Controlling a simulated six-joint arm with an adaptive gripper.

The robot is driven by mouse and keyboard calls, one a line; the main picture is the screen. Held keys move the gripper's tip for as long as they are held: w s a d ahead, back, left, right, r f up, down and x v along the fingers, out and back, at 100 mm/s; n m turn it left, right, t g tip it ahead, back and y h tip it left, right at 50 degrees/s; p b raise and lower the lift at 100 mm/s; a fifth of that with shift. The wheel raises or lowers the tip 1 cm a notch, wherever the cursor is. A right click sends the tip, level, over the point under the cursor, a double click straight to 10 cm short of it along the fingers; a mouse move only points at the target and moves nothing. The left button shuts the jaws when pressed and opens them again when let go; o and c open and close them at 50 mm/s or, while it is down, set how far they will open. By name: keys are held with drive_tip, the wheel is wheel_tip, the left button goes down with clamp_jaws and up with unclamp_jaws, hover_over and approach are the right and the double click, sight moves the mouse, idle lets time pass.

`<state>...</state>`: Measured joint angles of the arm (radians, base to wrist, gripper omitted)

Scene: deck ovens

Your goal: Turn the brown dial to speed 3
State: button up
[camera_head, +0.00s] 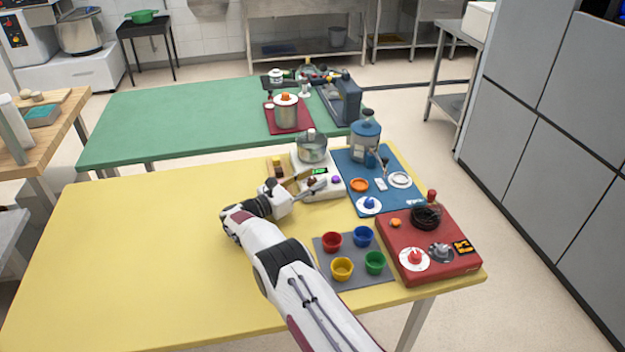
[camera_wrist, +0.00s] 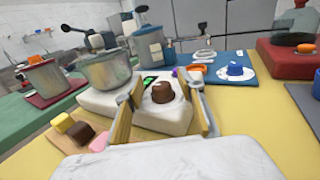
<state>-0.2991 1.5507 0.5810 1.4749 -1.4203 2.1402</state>
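The brown dial (camera_wrist: 163,92) sits on a pale round plate on the white mixer base (camera_wrist: 100,100), and it also shows small in the head view (camera_head: 311,181). My gripper (camera_wrist: 160,97) is open, with one tan-padded finger on each side of the dial. Gaps show between the dial and both fingers; I cannot tell whether the fingertips reach its height. A small green-lit display (camera_head: 320,171) is just behind the dial. The speed marks and the display's reading are too small to read. In the head view the fingers partly cover the dial and the base front.
A metal pot (camera_head: 312,150) stands on the base behind the dial, and a purple button (camera_head: 336,180) is right of it. A blue mat (camera_head: 346,172) with a blue canister (camera_head: 364,143) lies to the right. Colored cups and a red unit (camera_head: 440,262) are nearer. The left yellow table (camera_head: 130,250) is clear.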

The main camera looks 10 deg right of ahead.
drive_tip(key=shift+s, duration=0.1)
drive_tip(key=shift+v, duration=5.95)
drive_tip(key=shift+r, duration=0.1)
